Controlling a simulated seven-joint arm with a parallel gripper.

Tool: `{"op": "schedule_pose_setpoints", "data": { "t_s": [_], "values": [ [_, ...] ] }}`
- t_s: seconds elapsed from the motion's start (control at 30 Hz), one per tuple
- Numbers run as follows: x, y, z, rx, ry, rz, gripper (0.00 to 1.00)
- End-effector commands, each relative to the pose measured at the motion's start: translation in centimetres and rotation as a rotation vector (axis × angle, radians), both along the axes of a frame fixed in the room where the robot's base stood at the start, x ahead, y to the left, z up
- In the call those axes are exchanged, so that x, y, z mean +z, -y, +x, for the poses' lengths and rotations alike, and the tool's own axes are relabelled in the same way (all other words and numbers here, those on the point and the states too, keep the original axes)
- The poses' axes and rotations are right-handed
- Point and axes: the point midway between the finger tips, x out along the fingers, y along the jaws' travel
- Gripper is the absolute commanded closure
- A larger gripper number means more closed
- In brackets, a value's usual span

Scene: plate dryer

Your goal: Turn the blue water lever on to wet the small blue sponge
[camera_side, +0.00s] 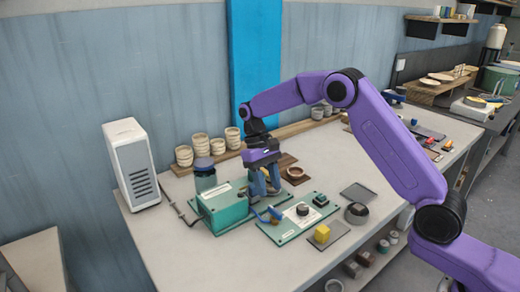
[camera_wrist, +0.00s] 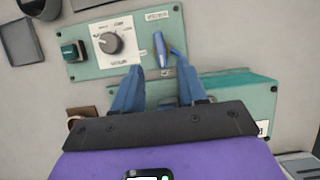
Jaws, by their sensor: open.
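The blue lever (camera_wrist: 162,50) stands on a pale green control panel (camera_wrist: 85,70), beside a dark round knob. It also shows in the side view (camera_side: 274,213) near the panel's left end. My gripper (camera_wrist: 160,76) is open and empty, its two blue fingers spread apart. In the wrist view the lever lies just beyond the fingertips, towards the right finger, with no contact visible. In the side view my gripper (camera_side: 266,188) points down behind the lever. I cannot make out a small blue sponge in either view.
A green box (camera_side: 222,208) stands left of my gripper, close to the fingers. A yellow block (camera_side: 322,233) sits on a dark pad in front of the panel. Several cups (camera_side: 201,144) and a white unit (camera_side: 132,163) stand behind. The table's front left is clear.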

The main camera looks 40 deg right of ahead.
Motion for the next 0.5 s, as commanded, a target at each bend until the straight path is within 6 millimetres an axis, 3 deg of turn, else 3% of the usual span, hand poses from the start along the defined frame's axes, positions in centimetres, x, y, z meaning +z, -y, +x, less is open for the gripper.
{"op": "schedule_pose_setpoints", "data": {
  "t_s": [0.1,0.5],
  "values": [
    [2.1,0.0,1.0,0.0,0.005,0.0,0.58],
    [7.2,0.0,3.1,0.0,0.003,0.0,0.58]
  ]
}}
